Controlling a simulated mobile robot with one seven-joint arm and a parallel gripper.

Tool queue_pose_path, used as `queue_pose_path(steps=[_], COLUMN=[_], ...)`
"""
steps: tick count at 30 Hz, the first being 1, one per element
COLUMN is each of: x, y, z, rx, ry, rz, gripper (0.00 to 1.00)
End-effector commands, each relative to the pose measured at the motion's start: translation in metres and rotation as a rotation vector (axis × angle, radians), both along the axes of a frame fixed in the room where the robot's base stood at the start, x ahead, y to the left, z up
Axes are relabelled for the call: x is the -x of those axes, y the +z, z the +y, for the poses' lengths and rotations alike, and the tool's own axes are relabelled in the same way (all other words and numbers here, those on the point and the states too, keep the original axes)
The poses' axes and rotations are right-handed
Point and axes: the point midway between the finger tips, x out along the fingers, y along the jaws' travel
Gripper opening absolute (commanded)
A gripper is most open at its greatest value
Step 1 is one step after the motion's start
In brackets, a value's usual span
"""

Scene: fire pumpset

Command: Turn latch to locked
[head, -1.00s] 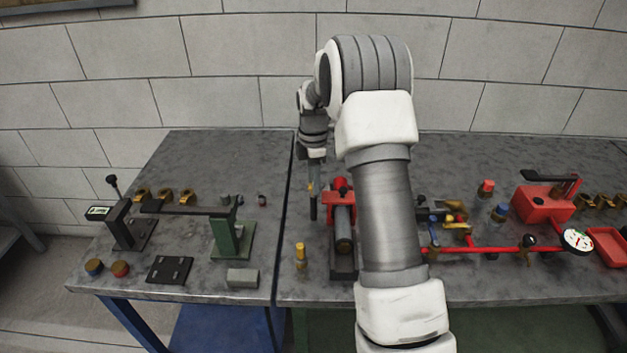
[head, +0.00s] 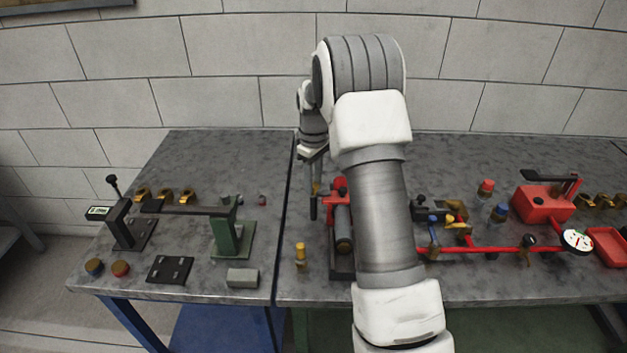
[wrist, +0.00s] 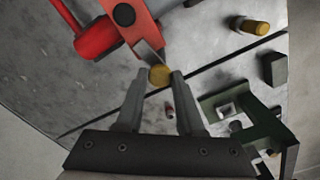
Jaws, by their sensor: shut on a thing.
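In the wrist view, a yellow round knob (wrist: 159,76) sits at the end of a thin silver lever (wrist: 149,54), which I take for the latch. The lever comes out from a red bracket (wrist: 126,18) with a dark round boss. My gripper (wrist: 160,79) is shut on the knob, with a fingertip at each side of it. In the head view my gripper (head: 315,212) hangs just left of the red bracket (head: 339,189). My arm hides part of the red fixture, and any lock marking cannot be made out.
A yellow-topped brass piece (head: 300,255) stands in front of my gripper, near the table edge. The green stand (head: 232,238) is to the left, across the table gap. Red pipework (head: 480,249) with a gauge (head: 577,241) lies to the right.

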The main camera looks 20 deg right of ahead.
Motion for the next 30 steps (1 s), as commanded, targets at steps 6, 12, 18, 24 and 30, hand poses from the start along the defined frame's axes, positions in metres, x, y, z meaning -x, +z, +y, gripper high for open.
queue_pose_path(steps=[6,12,18,24,30], x=[-0.0007,-0.0007,-0.0008,-0.0008,-0.0007], y=[0.0012,0.0013,0.0013,0.0013,0.0012], z=[0.0000,-0.0004,-0.0005,-0.0005,-0.0004], rx=[0.001,0.001,0.001,0.001,0.001], ry=[-0.117,-0.177,-0.197,-0.199,-0.198], rz=[-0.002,-0.003,-0.003,-0.003,-0.003], gripper=[0.00,0.00,0.00,0.00,0.48])
